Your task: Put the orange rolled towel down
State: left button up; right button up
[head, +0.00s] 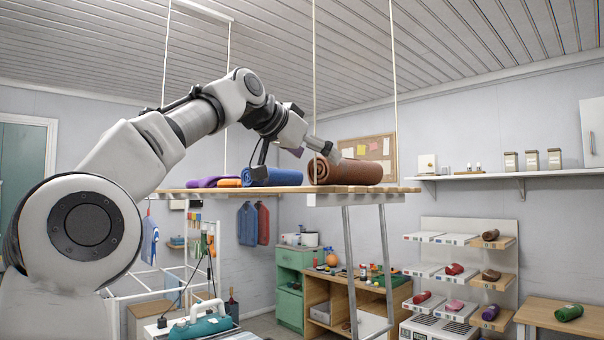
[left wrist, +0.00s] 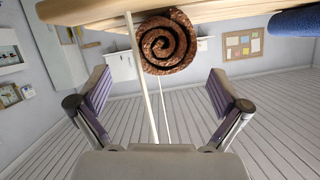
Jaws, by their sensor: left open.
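A small part of something orange (head: 229,182), probably the orange rolled towel, shows on the hanging wooden board (head: 370,189). It lies between a purple towel (head: 205,182) and a blue rolled towel (head: 272,176), which hides some of it. My left gripper (head: 305,147) is open and empty, above the board between the blue towel and a brown rolled towel (head: 345,171). In the left wrist view, my open left gripper (left wrist: 158,80) has the brown roll's spiral end (left wrist: 168,42) beyond its fingers, apart from them. My right gripper is not in view.
Ropes (head: 315,80) hold the board and rise close beside my left gripper. The blue towel also shows at the wrist view's upper right (left wrist: 295,22). A rack (head: 462,240) with several rolled towels and a low bench (head: 560,310) with a green roll stand at the right.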

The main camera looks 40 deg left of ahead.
pick_arm(q)
jog(key=b+v, duration=0.1)
jog(key=v, duration=0.4)
jog(key=shift+s, duration=0.1)
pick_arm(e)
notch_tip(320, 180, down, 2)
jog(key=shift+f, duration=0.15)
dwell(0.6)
